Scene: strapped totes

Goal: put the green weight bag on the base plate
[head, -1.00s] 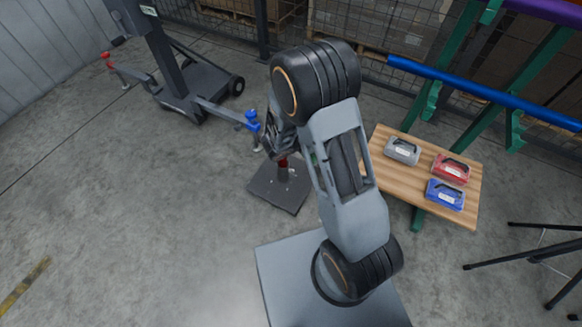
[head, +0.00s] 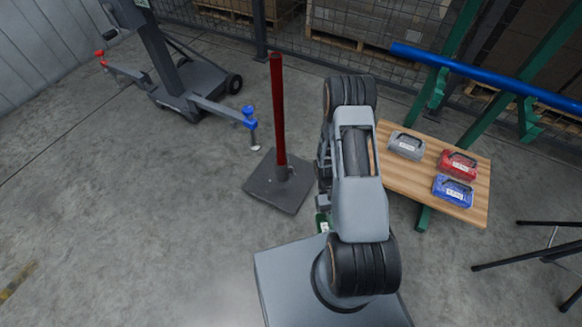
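The base plate (head: 263,188) is a dark square plate on the floor left of my arm, with a red post standing up from it. The green weight bag (head: 322,224) shows only as a small green patch with a white label, beside my arm and just right of the plate's near corner in the picture. My gripper (head: 322,204) is mostly hidden behind my arm. It appears shut on the bag, which has travelled with it. The bag is apart from the plate in the picture; its height above the floor is hard to tell.
A wooden table (head: 400,182) at the right holds a grey bag (head: 407,145), a red bag (head: 457,164) and a blue bag (head: 453,191). A wheeled stand (head: 190,85) with blue and red clamps is at the back left. Floor left of the plate is clear.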

